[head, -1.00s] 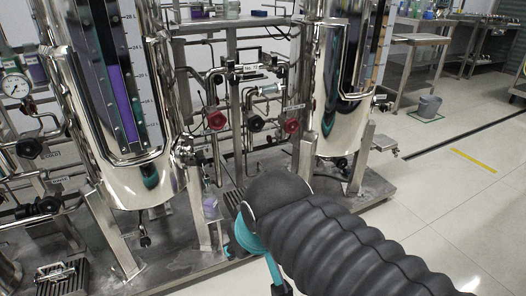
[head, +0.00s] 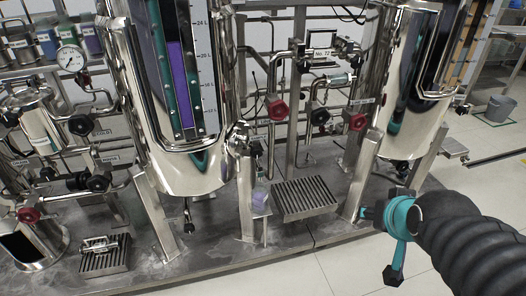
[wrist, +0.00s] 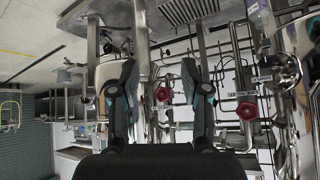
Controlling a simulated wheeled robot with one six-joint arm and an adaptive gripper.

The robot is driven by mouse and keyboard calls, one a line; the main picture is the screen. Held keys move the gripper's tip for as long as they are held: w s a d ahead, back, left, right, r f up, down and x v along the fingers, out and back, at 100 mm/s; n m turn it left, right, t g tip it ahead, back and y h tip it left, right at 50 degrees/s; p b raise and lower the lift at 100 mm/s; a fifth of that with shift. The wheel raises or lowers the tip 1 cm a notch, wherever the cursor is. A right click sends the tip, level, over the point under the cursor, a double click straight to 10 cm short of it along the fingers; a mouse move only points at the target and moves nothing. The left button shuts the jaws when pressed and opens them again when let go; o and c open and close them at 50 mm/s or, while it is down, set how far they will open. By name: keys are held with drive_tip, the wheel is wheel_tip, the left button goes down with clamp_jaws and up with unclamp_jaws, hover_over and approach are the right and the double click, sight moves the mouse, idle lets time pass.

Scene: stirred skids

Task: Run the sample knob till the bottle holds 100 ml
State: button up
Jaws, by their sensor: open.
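A small clear bottle (head: 260,201) with pale purple contents stands by a leg of the left tank in the head view. Its level marks are too small to read. A small valve (head: 240,136) sits above it, low on the tank's side; I cannot tell whether this is the sample knob. My gripper (head: 378,244) is at the right, near the right tank's leg, well apart from the bottle. In the wrist view my gripper (wrist: 160,78) is open and empty, its two fingers apart. A red knob (wrist: 163,94) shows beyond the gap.
Red knobs (head: 277,108) (head: 357,121) and a black knob (head: 320,116) sit on the pipes between the left tank (head: 190,170) and right tank (head: 405,135). A floor grate (head: 304,198) lies between them. A pressure gauge (head: 70,58) is at left. Open floor (head: 470,180) lies right.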

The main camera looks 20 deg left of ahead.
drive_tip(key=w+a+f+t+y, duration=0.1)
drive_tip(key=w+a+f+t, duration=0.1)
drive_tip(key=w+a, duration=0.35)
drive_tip(key=n+t+y+p, duration=0.2)
drive_tip(key=t+y, duration=0.3)
drive_tip(key=y, duration=0.2)
approach(257, 155)
drive_tip(key=x, duration=1.1)
drive_tip(key=shift+w+a+p, duration=0.15)
drive_tip(key=shift+w+p, duration=0.05)
drive_tip(key=shift+p, duration=0.2)
clamp_jaws()
drive_tip(key=shift+b, duration=0.4)
